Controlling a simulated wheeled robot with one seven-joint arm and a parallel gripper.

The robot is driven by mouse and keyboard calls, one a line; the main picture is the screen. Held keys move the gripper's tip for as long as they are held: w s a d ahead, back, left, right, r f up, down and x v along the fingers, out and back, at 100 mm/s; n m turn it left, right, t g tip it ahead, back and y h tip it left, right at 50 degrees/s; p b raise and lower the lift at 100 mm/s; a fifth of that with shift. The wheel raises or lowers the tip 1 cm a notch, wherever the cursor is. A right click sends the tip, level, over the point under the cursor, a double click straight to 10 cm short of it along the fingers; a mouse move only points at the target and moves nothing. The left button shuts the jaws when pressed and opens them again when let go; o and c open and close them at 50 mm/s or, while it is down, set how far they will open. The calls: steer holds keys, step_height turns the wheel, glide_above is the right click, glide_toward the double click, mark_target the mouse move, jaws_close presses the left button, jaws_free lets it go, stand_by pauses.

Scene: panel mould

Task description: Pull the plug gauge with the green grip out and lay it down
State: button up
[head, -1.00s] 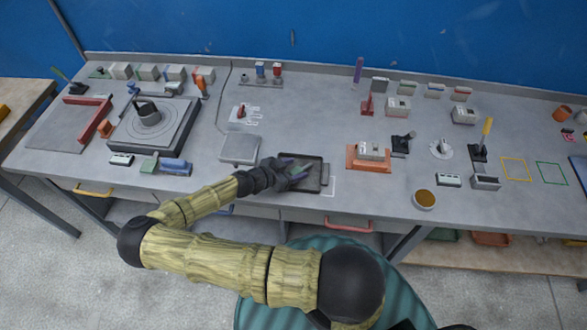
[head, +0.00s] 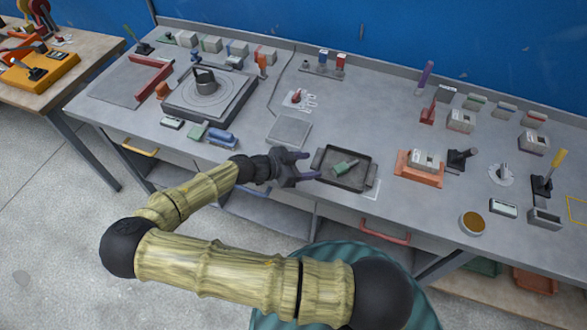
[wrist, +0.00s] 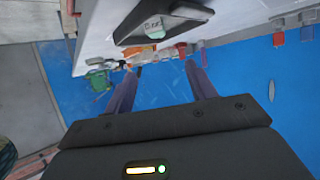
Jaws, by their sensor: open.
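A small piece with a green grip (head: 345,167) lies flat in the dark shallow tray (head: 330,181) at the bench's front middle. It looks like the plug gauge, but its gauging end is too small to make out. My gripper (head: 312,165) is at the tray's left side, with its purple fingers apart and nothing between them. In the wrist view the open fingers (wrist: 160,72) are empty, and the tray (wrist: 128,28) with the green piece (wrist: 154,27) shows beyond them at the top.
A grey square plate (head: 289,131) lies left of the tray. An orange stand (head: 420,175) with pale blocks is to its right. A green-handled tool (head: 140,46) stands at the back left, and a yellow-handled one (head: 556,162) at the right. Bare bench lies behind the tray.

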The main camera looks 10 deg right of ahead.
steer(key=v, duration=0.4)
steer(key=shift+a+r+b, duration=0.15)
steer(key=shift+a+b, duration=0.1)
steer(key=shift+b, duration=0.15)
steer(key=s+d+f+n+g+y, duration=0.2)
steer(key=s+d+n+g+y, duration=0.25)
steer(key=s+y, duration=0.3)
steer(key=s+r+n+t+y, duration=0.3)
steer(key=r+n, duration=0.8)
steer(key=r, duration=0.4)
steer(key=shift+a+t+y, duration=0.45)
steer(key=shift+t+y, duration=0.4)
steer(key=shift+y, duration=0.2)
